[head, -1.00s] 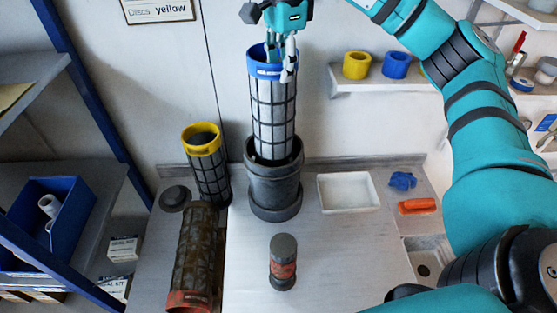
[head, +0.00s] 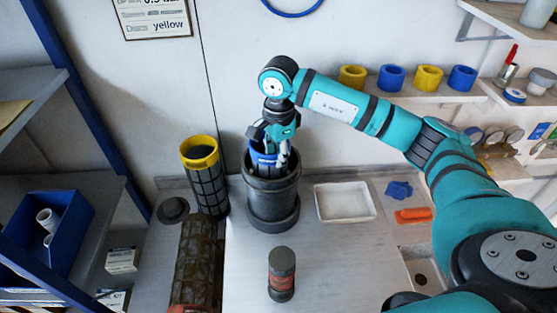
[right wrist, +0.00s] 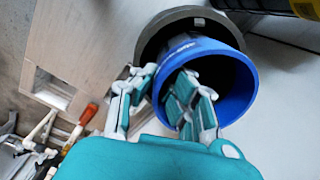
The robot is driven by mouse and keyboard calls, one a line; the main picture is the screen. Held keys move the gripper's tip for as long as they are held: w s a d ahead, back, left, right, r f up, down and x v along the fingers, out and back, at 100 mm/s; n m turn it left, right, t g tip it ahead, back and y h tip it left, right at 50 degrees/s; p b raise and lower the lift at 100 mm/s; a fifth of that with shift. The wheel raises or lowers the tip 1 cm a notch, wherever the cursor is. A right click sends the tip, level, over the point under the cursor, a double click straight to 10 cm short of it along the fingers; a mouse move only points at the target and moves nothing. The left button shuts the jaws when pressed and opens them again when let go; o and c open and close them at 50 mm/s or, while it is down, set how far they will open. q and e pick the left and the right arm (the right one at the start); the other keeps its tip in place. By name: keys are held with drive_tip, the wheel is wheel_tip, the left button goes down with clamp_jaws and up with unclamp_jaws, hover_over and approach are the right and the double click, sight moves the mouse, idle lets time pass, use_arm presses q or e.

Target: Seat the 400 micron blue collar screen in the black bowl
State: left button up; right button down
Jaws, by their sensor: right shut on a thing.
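The blue collar screen (head: 262,157) is down inside the black bowl (head: 271,204), with its blue collar near the bowl's rim. Its mesh body is hidden in the bowl. My right gripper (head: 283,152) reaches down from above and is shut on the collar's right side. My left gripper is not in view.
A yellow collar screen (head: 207,178) stands left of the bowl, with a dirty screen (head: 195,262) lying in front. A black cap (head: 173,210), a dark canister (head: 282,272), a white tray (head: 345,203) and an orange tool (head: 413,215) share the bench. Collars sit on the shelf (head: 440,93).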

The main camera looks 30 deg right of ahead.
sight(272, 178)
wheel_tip(272, 178, down, 3)
drive_tip(key=shift+r, duration=0.15)
drive_tip(key=c, duration=1.5)
unclamp_jaws()
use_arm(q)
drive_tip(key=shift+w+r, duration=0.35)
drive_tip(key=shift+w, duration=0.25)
use_arm(e)
drive_tip(key=shift+o, duration=0.2)
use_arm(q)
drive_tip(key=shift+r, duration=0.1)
